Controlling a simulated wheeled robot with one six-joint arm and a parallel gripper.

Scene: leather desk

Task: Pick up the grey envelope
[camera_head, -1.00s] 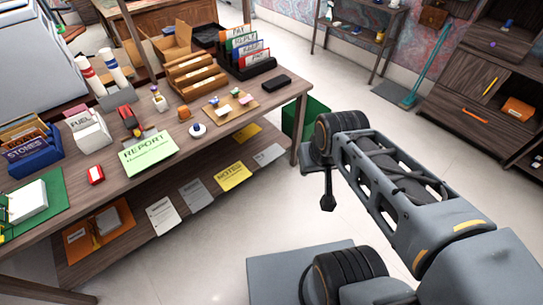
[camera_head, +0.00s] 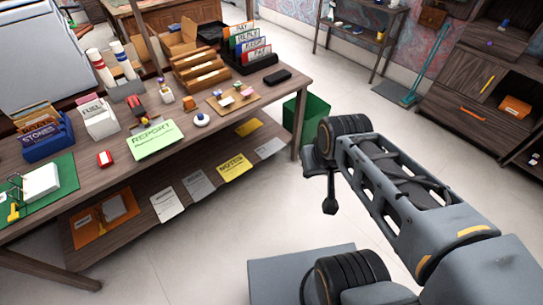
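No thing is clearly recognisable as the grey envelope. A grey flat sheet (camera_head: 198,185) lies on the desk's lower shelf, between a white sheet and a yellow one. A paler grey flat piece (camera_head: 270,147) lies at that shelf's right end. I cannot tell whether either is an envelope. My gripper (camera_head: 329,203) hangs over the floor to the right of the desk, apart from both pieces. Its fingers show as a small dark shape, so I cannot tell whether it is open or shut.
The wooden desk (camera_head: 240,113) holds a green report (camera_head: 155,138), file boxes and small items. A yellow notes sheet (camera_head: 232,168) and an orange folder (camera_head: 90,222) lie on the lower shelf. A green bin (camera_head: 309,117) stands by the desk's right leg. The floor before the desk is clear.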

